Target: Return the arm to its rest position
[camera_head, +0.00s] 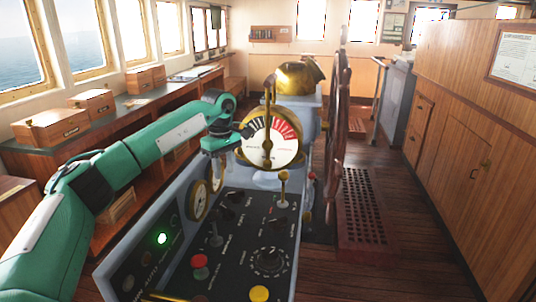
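My green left arm (175,140) comes in from the lower left and reaches out over the control console (235,225). My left gripper (246,133) is at the left edge of the round telegraph dial (270,140), which has a white, black and red face and a brass rim. The gripper is small and dark here, and I cannot tell whether its fingers are apart or whether it touches the dial. A brass-coloured lever (268,90) stands upright in front of the dial. My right gripper is not in view.
The console panel holds a lit green lamp (162,239), a red button (200,261), a yellow button (259,293) and a knobbed lever (283,188). A ship's wheel (336,125) stands behind. Wooden boxes (52,126) sit on the left counter.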

